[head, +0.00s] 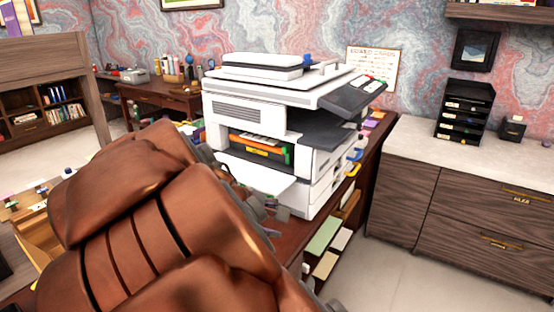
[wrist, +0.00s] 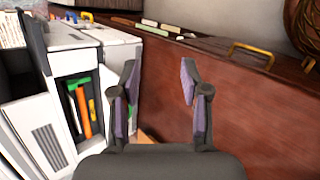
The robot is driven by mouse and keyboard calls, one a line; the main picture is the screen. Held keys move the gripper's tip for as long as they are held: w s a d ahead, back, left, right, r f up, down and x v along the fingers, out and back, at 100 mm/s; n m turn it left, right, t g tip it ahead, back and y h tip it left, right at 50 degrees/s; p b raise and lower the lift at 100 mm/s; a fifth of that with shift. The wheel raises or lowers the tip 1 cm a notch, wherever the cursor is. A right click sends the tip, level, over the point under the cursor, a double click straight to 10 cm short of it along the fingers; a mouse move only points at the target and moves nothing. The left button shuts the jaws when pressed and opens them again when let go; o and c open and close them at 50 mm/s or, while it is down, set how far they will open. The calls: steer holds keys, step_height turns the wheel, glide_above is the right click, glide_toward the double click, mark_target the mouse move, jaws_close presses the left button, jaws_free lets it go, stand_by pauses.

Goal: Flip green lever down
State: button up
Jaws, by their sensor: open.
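The white printer (head: 262,115) stands on the desk with its front compartment open. Inside, an orange bar (head: 258,150) has a green part at its right end, which looks like the green lever (head: 286,155). In the wrist view, green (wrist: 83,81) and orange (wrist: 84,112) parts show in the dark opening, left of my gripper (wrist: 158,80). My gripper is open, with nothing between its purple-padded fingers, and apart from the lever. In the head view my gripper is small and partly hidden by my arm, near the printer's front tray.
The printer's white front tray (head: 257,178) sticks out below the opening. The reddish-brown desk (head: 376,150) surrounds the printer. A light-topped cabinet (head: 460,200) with a black tray stack (head: 464,108) stands to the right, with clear floor before it.

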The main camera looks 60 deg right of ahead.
steer(key=w+d+r+n+h+b, duration=0.1)
steer(key=d+h, duration=0.1)
steer(key=d, duration=0.2)
steer(key=w+d+r+n+h+b, duration=0.1)
steer(key=w+d+r+n+h, duration=0.1)
steer(key=d, duration=0.3)
steer(key=n+t+h+b, duration=0.3)
steer(key=n+h+b, duration=0.2)
steer(key=n, duration=0.9)
glide_toward(284, 150)
steer(key=shift+w+d+f, duration=0.1)
steer(key=shift+d, duration=0.5)
steer(key=shift+w+d+f, duration=0.1)
steer(key=shift+d+f, duration=0.05)
steer(key=shift+d, duration=0.5)
steer(key=shift+w+d+r, duration=0.1)
steer(key=shift+d, duration=3.7)
jaws_close()
